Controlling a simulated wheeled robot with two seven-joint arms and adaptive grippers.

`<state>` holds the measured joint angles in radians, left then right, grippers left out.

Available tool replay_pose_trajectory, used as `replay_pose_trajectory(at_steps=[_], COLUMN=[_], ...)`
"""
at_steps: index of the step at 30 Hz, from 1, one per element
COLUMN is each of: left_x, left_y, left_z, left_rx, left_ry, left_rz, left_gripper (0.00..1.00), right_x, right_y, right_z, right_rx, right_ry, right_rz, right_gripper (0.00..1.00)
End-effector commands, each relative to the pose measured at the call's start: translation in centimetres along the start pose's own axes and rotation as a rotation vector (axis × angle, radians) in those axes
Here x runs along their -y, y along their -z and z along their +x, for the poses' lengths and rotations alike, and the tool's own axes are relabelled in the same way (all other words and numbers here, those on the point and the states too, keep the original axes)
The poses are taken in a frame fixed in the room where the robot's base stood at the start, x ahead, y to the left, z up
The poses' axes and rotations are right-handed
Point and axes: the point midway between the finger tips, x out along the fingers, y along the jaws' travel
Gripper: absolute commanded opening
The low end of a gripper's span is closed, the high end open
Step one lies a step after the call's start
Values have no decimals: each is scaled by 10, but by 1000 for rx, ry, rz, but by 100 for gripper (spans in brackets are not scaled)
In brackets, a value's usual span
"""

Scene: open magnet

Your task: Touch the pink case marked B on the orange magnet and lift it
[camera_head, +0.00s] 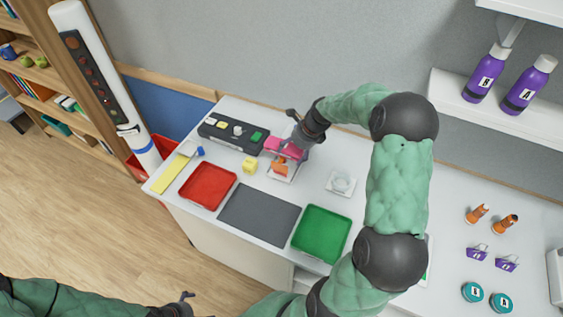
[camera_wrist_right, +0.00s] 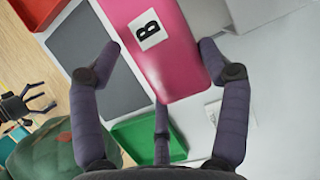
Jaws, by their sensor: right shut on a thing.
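The pink case (camera_head: 287,146) is between the fingers of my right gripper (camera_head: 296,140). In the right wrist view the pink case (camera_wrist_right: 172,52) shows its white label with a black B, and the fingers of the right gripper (camera_wrist_right: 160,62) stand on both sides of it. The gripper is shut on it. The orange magnet (camera_head: 279,170) sits on a white plate just below the case in the head view. I cannot tell whether case and magnet touch. My left gripper (camera_head: 184,302) is low in the head view, away from the table, empty with its fingers apart.
A small plate with a clear ring (camera_head: 341,184) lies right of the magnet. Purple bottles (camera_head: 487,75) stand on a shelf.

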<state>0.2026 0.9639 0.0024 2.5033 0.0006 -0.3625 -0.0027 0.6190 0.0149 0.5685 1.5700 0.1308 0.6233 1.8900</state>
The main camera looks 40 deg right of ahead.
Motion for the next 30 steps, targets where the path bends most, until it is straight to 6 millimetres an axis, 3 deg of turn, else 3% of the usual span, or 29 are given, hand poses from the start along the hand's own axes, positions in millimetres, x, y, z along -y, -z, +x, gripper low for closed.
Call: replay_pose_trajectory(at_steps=[30], left_x=[-15], left_y=[-2], left_z=[-43], left_rx=[0], left_ry=[0], left_rz=[0], left_gripper=[100], right_x=[0], right_y=[-18], right_z=[-42], right_rx=[1], right_ry=[1], right_rz=[0], right_gripper=[41])
